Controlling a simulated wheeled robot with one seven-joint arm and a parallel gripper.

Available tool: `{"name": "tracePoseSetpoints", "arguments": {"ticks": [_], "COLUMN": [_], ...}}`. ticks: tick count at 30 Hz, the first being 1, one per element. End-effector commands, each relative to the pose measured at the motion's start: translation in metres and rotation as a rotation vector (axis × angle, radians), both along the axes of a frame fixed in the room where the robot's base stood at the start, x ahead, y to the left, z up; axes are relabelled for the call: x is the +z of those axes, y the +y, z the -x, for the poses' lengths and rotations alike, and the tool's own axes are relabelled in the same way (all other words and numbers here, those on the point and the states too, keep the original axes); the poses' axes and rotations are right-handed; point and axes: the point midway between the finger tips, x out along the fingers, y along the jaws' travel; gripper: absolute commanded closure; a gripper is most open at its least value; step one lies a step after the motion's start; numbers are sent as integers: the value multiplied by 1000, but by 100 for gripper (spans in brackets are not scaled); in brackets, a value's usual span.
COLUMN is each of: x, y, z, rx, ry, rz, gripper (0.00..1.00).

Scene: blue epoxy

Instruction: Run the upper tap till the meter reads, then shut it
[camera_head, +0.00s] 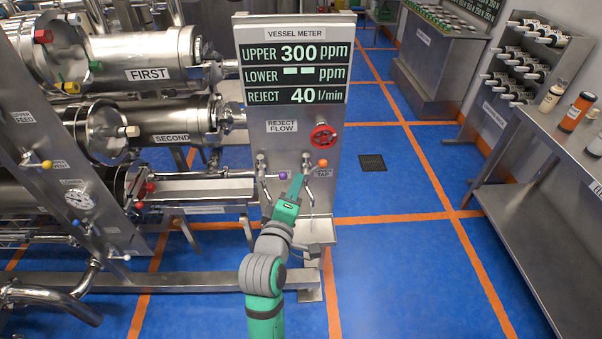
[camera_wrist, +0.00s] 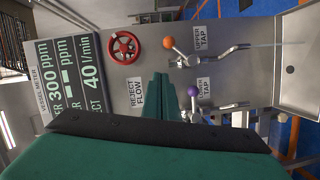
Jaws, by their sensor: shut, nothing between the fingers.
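The vessel meter (camera_head: 292,62) reads UPPER 300 ppm, LOWER two dashes, and REJECT 40 l/min; it also shows sideways in the wrist view (camera_wrist: 70,90). The upper tap has an orange-knobbed lever (camera_head: 323,163), seen in the wrist view (camera_wrist: 168,43) beside its UPPER TAP label. A thin pale stream shows at its spout (camera_wrist: 245,47) in the wrist view. The lower tap has a purple knob (camera_head: 283,175), also in the wrist view (camera_wrist: 194,90). My gripper (camera_head: 297,180) is shut and empty, in front of the panel near the taps, apart from the orange knob.
A red handwheel (camera_head: 322,136) sits above the taps by the REJECT FLOW label. A steel drip tray (camera_head: 318,232) is below the spouts. Steel vessels (camera_head: 150,60) and pipes fill the left. A bench (camera_head: 555,190) stands right; blue floor between is clear.

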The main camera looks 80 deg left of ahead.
Motion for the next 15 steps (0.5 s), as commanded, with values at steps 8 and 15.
{"name": "tracePoseSetpoints", "arguments": {"ticks": [8, 15], "x": [4, 13], "y": [-32, -37], "z": [16, -12], "rx": [2, -63], "ry": [1, -141], "rz": [1, -20], "gripper": [100, 100]}}
